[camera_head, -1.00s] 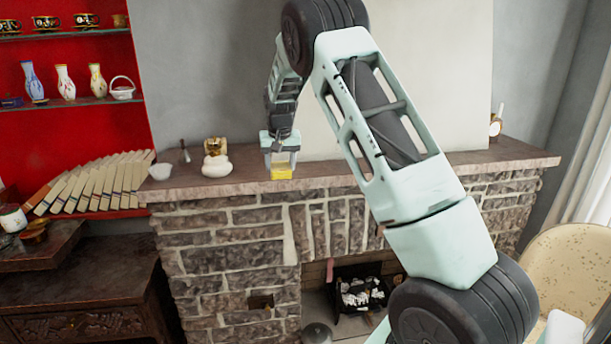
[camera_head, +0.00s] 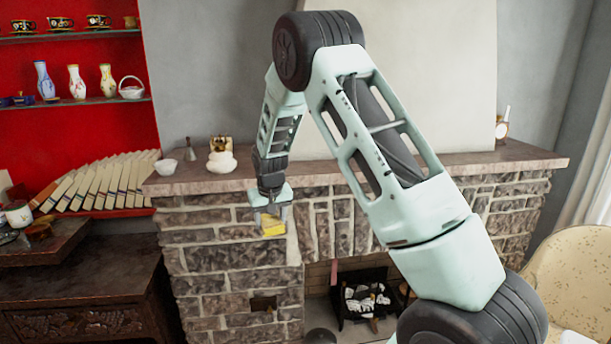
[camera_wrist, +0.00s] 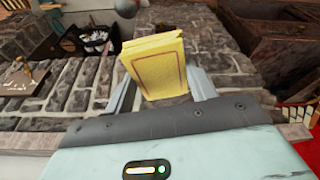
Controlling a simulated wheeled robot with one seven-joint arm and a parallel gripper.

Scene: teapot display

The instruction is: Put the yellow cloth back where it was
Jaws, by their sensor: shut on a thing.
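The yellow cloth (camera_head: 273,228) is a small folded block held between the fingers of my gripper (camera_head: 271,217). In the head view it hangs in front of the brick fireplace, below the mantel's top edge. In the wrist view the cloth (camera_wrist: 158,68) shows a flat face with a darker border line, and stands between the two grey fingers of the gripper (camera_wrist: 160,88). The gripper is shut on it. The cloth touches nothing else that I can see.
Leaning books (camera_head: 105,183) and a dark carved cabinet (camera_head: 85,300) stand to the left. A pale chair (camera_head: 575,265) is at right.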

